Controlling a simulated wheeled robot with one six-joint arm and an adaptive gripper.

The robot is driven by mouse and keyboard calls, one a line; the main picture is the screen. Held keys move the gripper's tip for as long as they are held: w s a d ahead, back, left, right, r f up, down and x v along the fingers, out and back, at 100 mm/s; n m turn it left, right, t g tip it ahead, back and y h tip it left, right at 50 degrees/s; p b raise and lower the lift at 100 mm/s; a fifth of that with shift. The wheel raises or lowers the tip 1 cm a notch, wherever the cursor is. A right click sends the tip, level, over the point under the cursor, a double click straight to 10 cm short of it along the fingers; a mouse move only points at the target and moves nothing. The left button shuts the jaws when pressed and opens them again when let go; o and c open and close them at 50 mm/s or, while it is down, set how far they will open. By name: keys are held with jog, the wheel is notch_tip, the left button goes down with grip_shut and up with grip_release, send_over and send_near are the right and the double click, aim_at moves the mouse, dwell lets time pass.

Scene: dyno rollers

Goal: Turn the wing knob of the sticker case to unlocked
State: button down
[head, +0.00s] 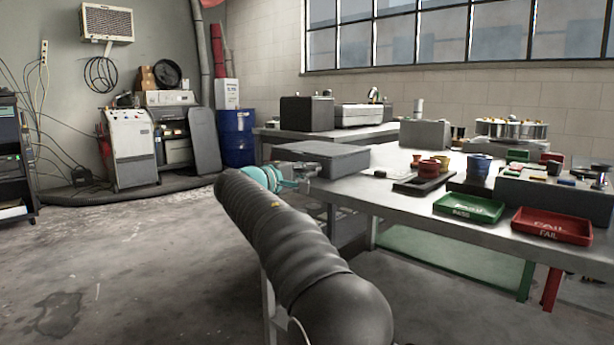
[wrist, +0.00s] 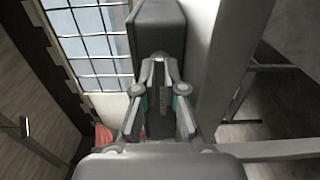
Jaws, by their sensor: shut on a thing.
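The sticker case is a grey box (head: 335,158) lying at the left end of the steel workbench in the head view. In the wrist view its dark grey side (wrist: 158,22) stands just beyond my fingertips. My gripper (head: 312,172) is at the case's front left side; in the wrist view its two fingers (wrist: 161,68) are close together against the case. They are shut on the wing knob, which is mostly hidden between them. I cannot make out the knob's angle or any lock marking.
The workbench (head: 398,205) also carries a dark tray (head: 423,184) with small cups, a green PASS tray (head: 468,208) and a red FAIL tray (head: 552,226). A second bench with equipment stands behind. The floor to the left is clear.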

dwell(0.3)
jog(key=c, duration=1.5)
grip_release()
jog(key=shift+c, duration=0.2)
jog(key=v, duration=1.2)
jog(key=shift+a, duration=0.1)
